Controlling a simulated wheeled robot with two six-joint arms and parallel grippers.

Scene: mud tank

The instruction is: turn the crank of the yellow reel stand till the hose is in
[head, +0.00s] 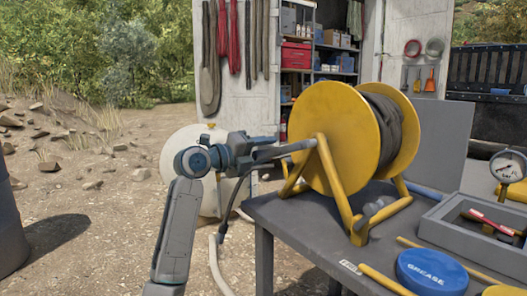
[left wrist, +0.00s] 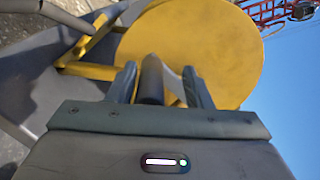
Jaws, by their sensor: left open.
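The yellow reel stand (head: 328,190) stands on the grey table, its large yellow disc (head: 327,133) facing left. Dark hose (head: 388,133) is wound between its discs. A grey crank bar (head: 290,148) reaches left from the stand to my left gripper (head: 262,153). In the left wrist view my left gripper (left wrist: 160,88) is open, with a dark cylindrical grip (left wrist: 152,80) between its fingers, in front of the yellow disc. I cannot tell whether the fingers touch it. A dark curved piece hangs below the gripper; its other end is unclear. My right gripper is not in view.
The grey table (head: 300,225) holds a blue grease tin (head: 430,272), a grey tray (head: 458,222) with tools, and yellow rods. A pressure gauge (head: 507,166) stands at right. A pale hose (head: 216,265) hangs left of the table. A dark barrel (head: 8,215) is at far left.

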